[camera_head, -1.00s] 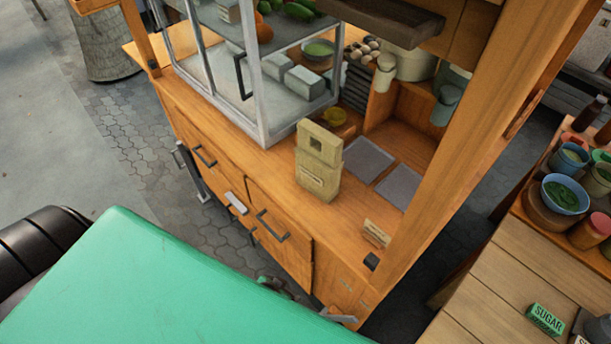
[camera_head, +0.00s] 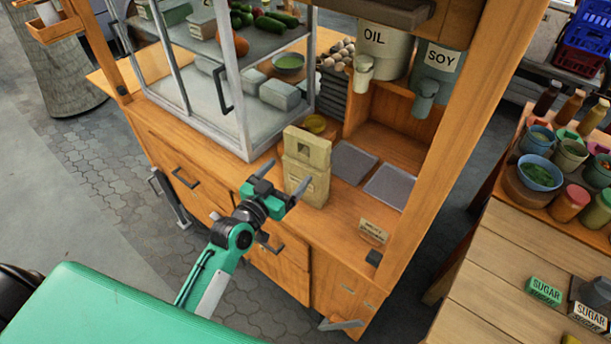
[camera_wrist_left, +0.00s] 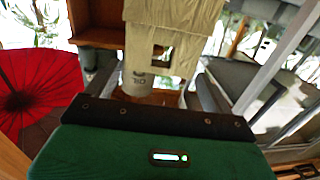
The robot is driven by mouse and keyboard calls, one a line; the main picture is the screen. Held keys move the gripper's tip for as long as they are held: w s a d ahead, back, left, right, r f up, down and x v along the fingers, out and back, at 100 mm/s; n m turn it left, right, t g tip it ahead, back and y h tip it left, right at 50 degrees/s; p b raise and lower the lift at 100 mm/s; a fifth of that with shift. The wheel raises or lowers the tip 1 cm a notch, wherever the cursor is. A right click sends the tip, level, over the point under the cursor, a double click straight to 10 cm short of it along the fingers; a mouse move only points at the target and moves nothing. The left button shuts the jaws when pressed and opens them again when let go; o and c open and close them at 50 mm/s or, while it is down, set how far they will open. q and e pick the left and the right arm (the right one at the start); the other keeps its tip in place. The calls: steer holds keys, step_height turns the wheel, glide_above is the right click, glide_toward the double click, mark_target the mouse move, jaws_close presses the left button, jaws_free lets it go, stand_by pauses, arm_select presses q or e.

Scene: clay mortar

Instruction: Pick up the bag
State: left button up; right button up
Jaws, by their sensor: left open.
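The bag (camera_head: 306,165) is a tan paper bag with a small square hole near its top and a label on its front. It stands upright on the wooden counter of the stall. My left gripper (camera_head: 284,178) is open and empty. Its two fingers point toward the bag's front left side, apparently just short of it. In the left wrist view the bag (camera_wrist_left: 172,30) appears upside down, ahead of the gripper's green body. Whether the fingers touch it cannot be told. My right gripper is not in view.
A glass case (camera_head: 235,100) with vegetables stands left of the bag. Two grey trays (camera_head: 390,187) lie to its right, with a wooden post (camera_head: 465,130) beyond. A small sign (camera_head: 373,231) stands near the counter's right end. Oil and soy containers hang behind.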

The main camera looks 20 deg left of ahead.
mark_target(306, 152)
arm_select(q)
steer(key=p+x, duration=0.1)
steer(key=x, duration=0.5)
steer(key=p+x, duration=0.1)
steer(key=x, duration=0.2)
steer(key=shift+w+a+f+p, duration=0.1)
steer(key=shift+w+a+p, duration=0.15)
steer(key=shift+p, duration=0.1)
steer(key=shift+w+d+f, duration=0.1)
steer(key=shift+w+d, duration=0.05)
steer(key=shift+w, duration=0.4)
steer(key=shift+c, duration=0.3)
steer(key=c, duration=1.4)
steer(key=shift+c, duration=1.4)
